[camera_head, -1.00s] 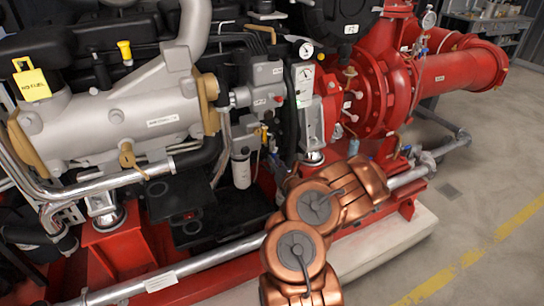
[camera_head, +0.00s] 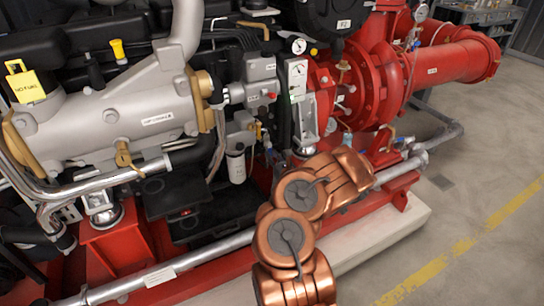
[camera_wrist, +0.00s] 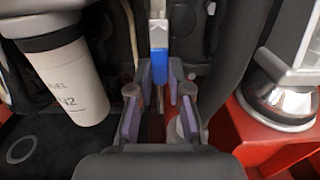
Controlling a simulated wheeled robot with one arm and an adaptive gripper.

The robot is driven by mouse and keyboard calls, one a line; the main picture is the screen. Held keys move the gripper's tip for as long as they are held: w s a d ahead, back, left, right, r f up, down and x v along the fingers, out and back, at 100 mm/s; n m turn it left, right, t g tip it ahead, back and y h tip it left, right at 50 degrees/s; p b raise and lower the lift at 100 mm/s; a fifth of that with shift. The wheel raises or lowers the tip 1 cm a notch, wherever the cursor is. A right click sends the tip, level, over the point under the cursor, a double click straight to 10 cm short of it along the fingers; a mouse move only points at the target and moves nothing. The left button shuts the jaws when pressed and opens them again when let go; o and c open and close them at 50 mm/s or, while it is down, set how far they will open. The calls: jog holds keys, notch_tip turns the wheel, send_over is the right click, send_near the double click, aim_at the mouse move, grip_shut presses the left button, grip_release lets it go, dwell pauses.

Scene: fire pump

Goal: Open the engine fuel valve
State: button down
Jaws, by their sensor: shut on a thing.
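In the wrist view a blue lever handle (camera_wrist: 160,64) hangs from a metal stem at the top centre, in line with my gripper. My gripper (camera_wrist: 160,82) has its two purple-grey fingers on either side of the handle's lower end and is shut on it. The valve body is out of the wrist view's frame. In the head view my copper arm reaches towards the engine beside the white fuel filter. I cannot make out the blue handle or the fingertips there.
A white fuel filter (camera_wrist: 68,75) is close left of my gripper; it also shows in the head view (camera_head: 236,165). A thick black hose and a metal mount (camera_wrist: 283,100) are close on the right. The red pump (camera_head: 385,75) stands beyond my arm. Open floor (camera_head: 480,230) lies to the right.

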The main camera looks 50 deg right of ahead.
jog(key=c, duration=1.1)
grip_release()
jog(key=shift+s, duration=0.1)
jog(key=shift+s+a, duration=0.1)
jog(key=shift+s, duration=0.5)
jog(key=v, duration=1)
jog(key=shift+s+a, duration=0.2)
jog(key=shift+a, duration=0.1)
